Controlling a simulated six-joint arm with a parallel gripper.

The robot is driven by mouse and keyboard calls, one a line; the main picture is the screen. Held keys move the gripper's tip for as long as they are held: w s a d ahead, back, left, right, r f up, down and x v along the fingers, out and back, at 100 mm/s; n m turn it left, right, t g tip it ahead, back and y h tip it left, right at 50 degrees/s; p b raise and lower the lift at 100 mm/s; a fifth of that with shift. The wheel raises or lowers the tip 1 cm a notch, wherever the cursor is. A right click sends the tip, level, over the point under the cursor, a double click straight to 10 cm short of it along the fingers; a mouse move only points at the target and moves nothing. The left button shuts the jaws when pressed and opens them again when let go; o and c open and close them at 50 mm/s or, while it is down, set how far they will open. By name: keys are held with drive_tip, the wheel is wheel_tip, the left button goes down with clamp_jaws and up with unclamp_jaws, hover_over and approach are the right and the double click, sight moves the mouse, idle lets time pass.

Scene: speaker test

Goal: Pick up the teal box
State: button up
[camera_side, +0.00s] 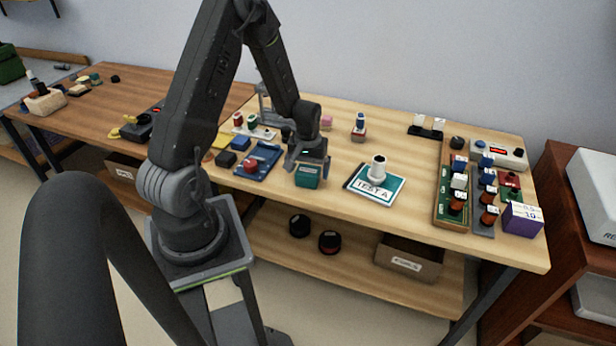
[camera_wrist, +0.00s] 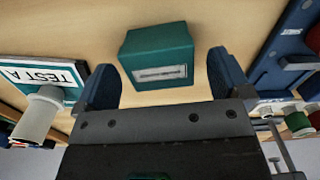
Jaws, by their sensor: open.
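The teal box (camera_side: 307,176) sits on the wooden table near its front edge, with a pale label on one side. In the wrist view the teal box (camera_wrist: 157,52) lies just beyond and roughly between my two fingertips. My gripper (camera_side: 308,156) is above and behind the box in the side view, covering part of its top. The wrist view shows my gripper (camera_wrist: 165,82) open, its two blue fingers apart with a gap on each side of the box. I cannot tell whether the fingers reach down beside it.
A blue tray (camera_side: 268,154) with a red item is close on the left. A teal-edged TEST A pad (camera_side: 362,187) bearing a white cylinder (camera_side: 377,168) lies to the right. A green board (camera_side: 441,205) and purple box (camera_side: 522,219) stand farther right. Bare table lies behind the pad.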

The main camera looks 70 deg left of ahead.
drive_tip(key=shift+f, duration=1.45)
drive_tip(key=shift+c, duration=0.3)
drive_tip(key=c, duration=1)
drive_tip(key=shift+o, duration=0.2)
drive_tip(key=shift+r, duration=0.15)
